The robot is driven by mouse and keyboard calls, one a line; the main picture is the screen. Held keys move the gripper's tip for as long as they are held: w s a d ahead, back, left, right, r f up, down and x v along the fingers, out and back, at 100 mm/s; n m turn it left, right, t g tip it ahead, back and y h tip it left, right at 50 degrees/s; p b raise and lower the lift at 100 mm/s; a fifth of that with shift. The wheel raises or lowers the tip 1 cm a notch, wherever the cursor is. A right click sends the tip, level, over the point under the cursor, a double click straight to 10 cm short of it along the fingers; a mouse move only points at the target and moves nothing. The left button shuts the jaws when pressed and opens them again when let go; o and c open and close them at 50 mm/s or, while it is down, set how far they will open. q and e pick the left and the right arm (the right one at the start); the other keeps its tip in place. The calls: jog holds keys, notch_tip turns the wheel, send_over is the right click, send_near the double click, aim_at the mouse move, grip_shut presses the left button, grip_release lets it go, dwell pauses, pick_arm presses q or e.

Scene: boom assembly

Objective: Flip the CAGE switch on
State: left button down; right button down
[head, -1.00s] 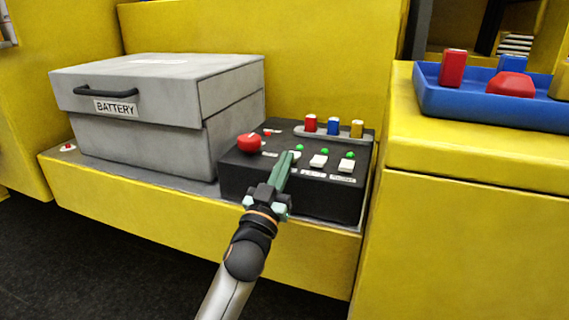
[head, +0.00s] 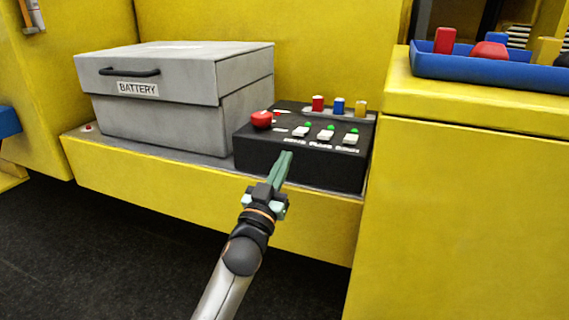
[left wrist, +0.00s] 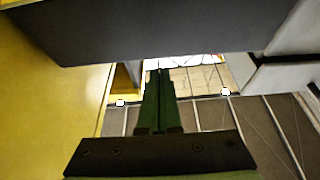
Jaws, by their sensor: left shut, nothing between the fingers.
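The black control box (head: 300,166) stands on the yellow ledge. Its top carries three white switches: a left one (head: 300,132), a middle one (head: 325,135) and a right one (head: 351,139). Each has a green lamp behind it and a white label in front; the labels are too small to read surely, so I cannot tell which is CAGE. My left gripper (head: 287,155) is shut and empty, in front of the box and below the switches in the picture, apparently apart from them. Its green fingers (left wrist: 160,100) are together in the left wrist view. My right gripper is out of view.
A red button (head: 262,119) sits at the box's left, with red, blue and yellow knobs (head: 339,106) behind. A grey battery case (head: 160,105) stands left. A yellow block (head: 460,190) with a blue tray (head: 480,72) rises right. The floor in front is open.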

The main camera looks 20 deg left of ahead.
pick_arm(q)
jog(key=shift+s, duration=0.2)
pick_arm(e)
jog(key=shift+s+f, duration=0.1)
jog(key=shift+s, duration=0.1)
pick_arm(q)
jog(key=shift+w, duration=0.1)
